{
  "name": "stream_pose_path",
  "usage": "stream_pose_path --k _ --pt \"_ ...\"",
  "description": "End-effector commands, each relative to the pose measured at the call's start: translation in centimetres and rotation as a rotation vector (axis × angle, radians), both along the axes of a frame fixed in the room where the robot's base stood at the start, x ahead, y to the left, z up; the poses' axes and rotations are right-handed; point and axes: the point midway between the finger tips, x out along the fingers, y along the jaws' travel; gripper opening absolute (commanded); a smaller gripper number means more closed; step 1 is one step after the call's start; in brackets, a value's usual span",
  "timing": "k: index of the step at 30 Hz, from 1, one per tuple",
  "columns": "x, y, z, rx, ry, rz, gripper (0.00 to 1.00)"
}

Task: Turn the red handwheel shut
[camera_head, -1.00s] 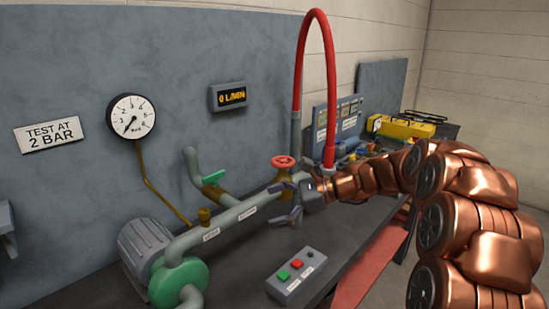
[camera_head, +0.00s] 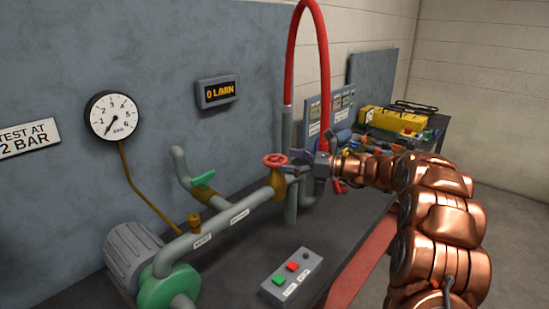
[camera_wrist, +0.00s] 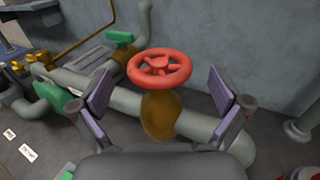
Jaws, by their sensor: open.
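The red handwheel (camera_head: 275,160) sits on a brass valve body (camera_head: 277,183) on the grey-green pipe. In the wrist view the red handwheel (camera_wrist: 160,68) is near the middle, between and beyond the two purple-padded fingers. My gripper (camera_wrist: 168,100) is open, with a finger on each side of the valve and no visible contact with the wheel. In the head view my gripper (camera_head: 303,165) is just right of the handwheel, and its fingers are small and partly overlap the pipe.
A green-handled valve (camera_head: 203,178) stands left of the handwheel. A control box (camera_head: 292,278) with green and red buttons lies in front. The flow display (camera_head: 216,91) reads 0 L/MIN. A gauge (camera_head: 113,116) hangs on the wall panel. A red hose (camera_head: 322,60) arches behind my gripper.

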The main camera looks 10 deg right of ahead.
Motion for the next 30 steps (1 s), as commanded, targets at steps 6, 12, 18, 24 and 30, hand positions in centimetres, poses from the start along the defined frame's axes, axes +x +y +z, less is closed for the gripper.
stream_pose_path --k 6,12,18,24,30 --pt "1.3 2.6 0.1 0.000 -0.001 0.003 1.00" --pt "1.9 3.6 0.0 0.000 -0.001 0.000 1.00" --pt "2.0 3.6 0.0 0.000 -0.001 -0.003 1.00" --pt "2.0 3.6 0.0 -0.001 0.000 -0.003 0.88" --pt "2.0 3.6 0.0 -0.001 0.000 -0.003 0.67"
